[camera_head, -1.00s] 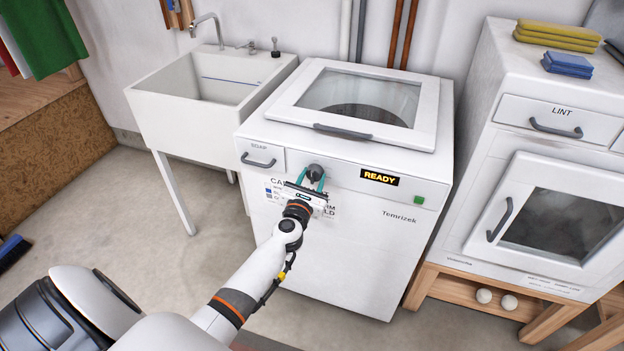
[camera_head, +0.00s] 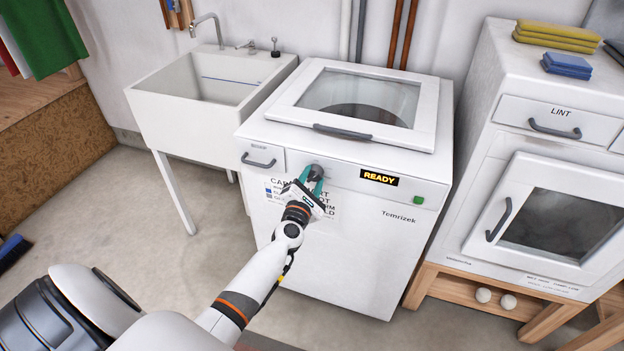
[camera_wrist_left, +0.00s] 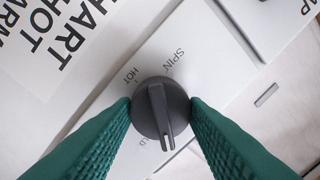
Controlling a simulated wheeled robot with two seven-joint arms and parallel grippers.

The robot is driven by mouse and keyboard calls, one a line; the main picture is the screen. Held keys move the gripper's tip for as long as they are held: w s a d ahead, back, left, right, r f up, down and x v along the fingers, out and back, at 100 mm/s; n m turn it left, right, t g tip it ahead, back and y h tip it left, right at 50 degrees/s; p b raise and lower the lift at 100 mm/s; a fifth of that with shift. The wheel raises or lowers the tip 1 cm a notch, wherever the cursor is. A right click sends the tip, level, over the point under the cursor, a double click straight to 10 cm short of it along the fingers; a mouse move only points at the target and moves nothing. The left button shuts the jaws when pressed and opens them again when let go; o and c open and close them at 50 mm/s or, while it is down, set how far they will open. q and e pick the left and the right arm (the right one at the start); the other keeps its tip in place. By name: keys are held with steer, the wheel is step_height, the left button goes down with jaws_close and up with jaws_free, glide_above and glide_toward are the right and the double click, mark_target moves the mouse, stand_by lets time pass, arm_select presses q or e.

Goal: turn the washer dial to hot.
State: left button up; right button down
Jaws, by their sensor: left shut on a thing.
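The washer (camera_head: 345,230) is white with a lit READY display. Its dark grey round dial (camera_head: 314,171) is on the front panel, left of the display. In the left wrist view the dial (camera_wrist_left: 152,108) has a raised ridge with a pale line at its lower end, pointing down, away from HOT (camera_wrist_left: 129,76) and SPIN at the top. A label ending in "LD" is partly hidden at the lower left. My left gripper (camera_head: 313,179) is shut on the dial, one teal finger on each side, with its body tilted. My right gripper is not in view.
A white sink (camera_head: 205,90) stands left of the washer. A dryer (camera_head: 545,190) on a wooden stand is at the right, with folded cloths on top. A card with printed words (camera_head: 330,200) is on the washer front behind my gripper. A soap drawer (camera_head: 258,159) is left of the dial.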

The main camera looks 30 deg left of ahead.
arm_select(q)
steer(key=m, duration=0.4)
steer(key=shift+f+m+h, duration=0.1)
steer(key=shift+m+h, duration=0.2)
steer(key=shift+m, duration=0.1)
steer(key=m+p, duration=0.1)
steer(key=m, duration=0.6)
steer(key=shift+m+t+h+p, duration=0.3)
steer(key=shift+m+t+p, duration=0.05)
steer(key=shift+m+t, duration=0.05)
steer(key=m+p, duration=0.1)
steer(key=m, duration=0.2)
steer(key=shift+a+m, duration=0.1)
steer(key=shift+m, duration=0.3)
steer(key=m+p, duration=0.1)
steer(key=m, duration=0.3)
steer(key=shift+h, duration=0.3)
steer(key=m+p, duration=0.1)
steer(key=m, duration=0.2)
steer(key=shift+s+m, duration=0.1)
steer(key=shift+m, duration=0.2)
steer(key=m+p, duration=0.1)
steer(key=m, duration=0.5)
steer(key=shift+a+f+g+p, duration=0.1)
steer(key=shift+g+p, duration=0.2)
steer(key=shift+p, duration=0.05)
